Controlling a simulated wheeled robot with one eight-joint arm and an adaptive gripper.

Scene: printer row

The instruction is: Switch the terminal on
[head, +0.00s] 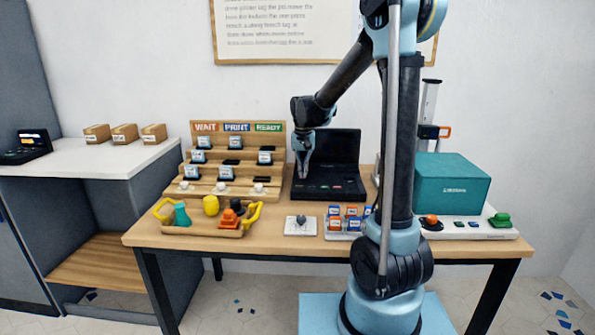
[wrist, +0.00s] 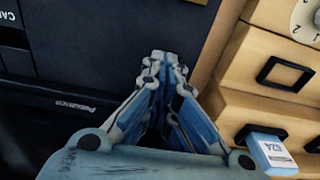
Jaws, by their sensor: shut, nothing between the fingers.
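A black terminal (head: 338,150) with a raised lid or screen stands open on the wooden table, right of the stepped rack; its screen looks dark. In the wrist view its dark body (wrist: 60,75) fills the left side, with part of a label reading "CA" and a maker's name. My gripper (head: 303,174) points down at the terminal's left edge, beside the rack. In the wrist view my gripper (wrist: 166,62) is shut with nothing between the fingers. I cannot tell whether the fingertips touch the terminal. No switch is clearly visible; my fingers hide part of the front.
A wooden stepped rack (head: 198,187) with labelled blocks stands close left of the terminal. A tray (head: 177,229) of coloured pieces, a white plate (head: 288,228) and a teal box (head: 452,180) share the table. Another black device (head: 31,148) sits on the left counter.

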